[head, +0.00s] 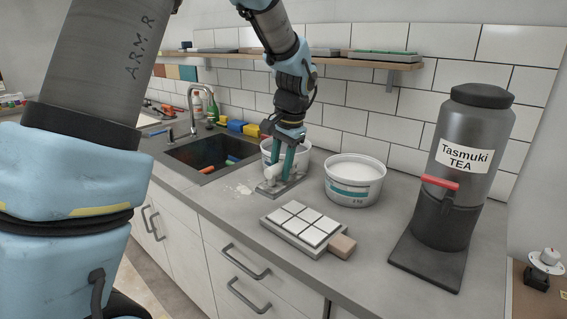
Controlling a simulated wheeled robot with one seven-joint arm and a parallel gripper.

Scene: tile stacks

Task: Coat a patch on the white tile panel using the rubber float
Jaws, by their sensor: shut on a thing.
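The white tile panel (300,226) lies on the counter near its front edge, with white tiles in a grid on a grey base and a wooden block at its right end. My gripper (277,166) points down behind and left of the panel. It is shut on the rubber float (280,188), whose grey plate sits low at the counter, apart from the panel. The gripper partly hides the float's handle. I cannot tell whether the float touches the counter or carries any coating.
An open white tub (355,181) with pale contents stands behind the panel. Another white tub (300,150) is behind my gripper. A sink (210,150) is to the left. A tea dispenser (458,170) stands at right. White residue (240,188) marks the counter left of the float.

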